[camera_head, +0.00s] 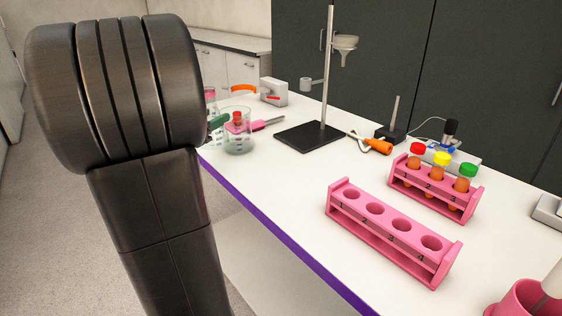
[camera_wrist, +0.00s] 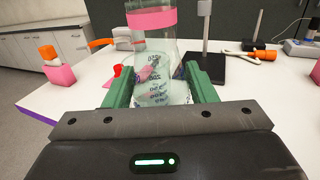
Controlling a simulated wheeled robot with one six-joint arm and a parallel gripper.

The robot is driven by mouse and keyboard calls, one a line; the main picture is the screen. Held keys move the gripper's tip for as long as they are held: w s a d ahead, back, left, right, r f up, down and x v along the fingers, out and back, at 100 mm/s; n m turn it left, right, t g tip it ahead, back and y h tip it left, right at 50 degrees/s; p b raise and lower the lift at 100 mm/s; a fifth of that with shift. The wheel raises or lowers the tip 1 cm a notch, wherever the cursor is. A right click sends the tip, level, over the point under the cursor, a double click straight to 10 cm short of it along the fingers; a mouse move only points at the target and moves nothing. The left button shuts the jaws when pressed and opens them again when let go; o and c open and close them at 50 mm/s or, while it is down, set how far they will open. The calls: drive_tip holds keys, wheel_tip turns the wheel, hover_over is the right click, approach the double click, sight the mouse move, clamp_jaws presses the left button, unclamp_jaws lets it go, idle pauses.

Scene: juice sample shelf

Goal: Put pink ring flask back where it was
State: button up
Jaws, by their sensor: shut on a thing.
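The pink ring flask (camera_wrist: 152,18) is clear glass with a pink band, upright in the wrist view. My gripper (camera_wrist: 160,80) has green fingers on both sides of the glass and is shut on the flask. Clear graduated glass overlaps between the fingers, so the outlines are hard to separate. In the head view only a strip of the flask (camera_head: 211,93) shows at the right edge of my arm, which hides the rest. One green fingertip (camera_head: 217,121) shows just below it. I cannot tell whether the flask's base touches the table.
A glass beaker (camera_head: 237,142) stands close to my gripper. A black-based stand (camera_head: 308,137) is to its right. An empty pink rack (camera_head: 385,236) and a rack with capped tubes (camera_head: 436,187) are further right. White table (camera_head: 290,185) is clear between the beaker and the empty rack.

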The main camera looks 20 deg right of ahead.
drive_tip(key=s+d+r+m+g+h+p, duration=0.1)
drive_tip(key=s+d+m+g+h, duration=0.15)
drive_tip(key=d, duration=0.55)
drive_tip(key=s+d+m+g+h+p, duration=0.1)
drive_tip(key=s+d+m+g+p, duration=0.15)
drive_tip(key=d, duration=0.65)
drive_tip(key=shift+n+g, duration=0.4)
drive_tip(key=f, duration=0.3)
drive_tip(key=f+b, duration=0.1)
drive_tip(key=f, duration=0.2)
drive_tip(key=f+b, duration=0.1)
drive_tip(key=f, duration=0.2)
drive_tip(key=shift+w+a+f, duration=0.1)
drive_tip(key=shift+w+f, duration=0.25)
drive_tip(key=shift+f, duration=0.05)
drive_tip(key=shift+f+b, duration=0.2)
drive_tip(key=shift+b, duration=0.2)
drive_tip(key=o, duration=1.1)
drive_tip(key=shift+r, duration=0.1)
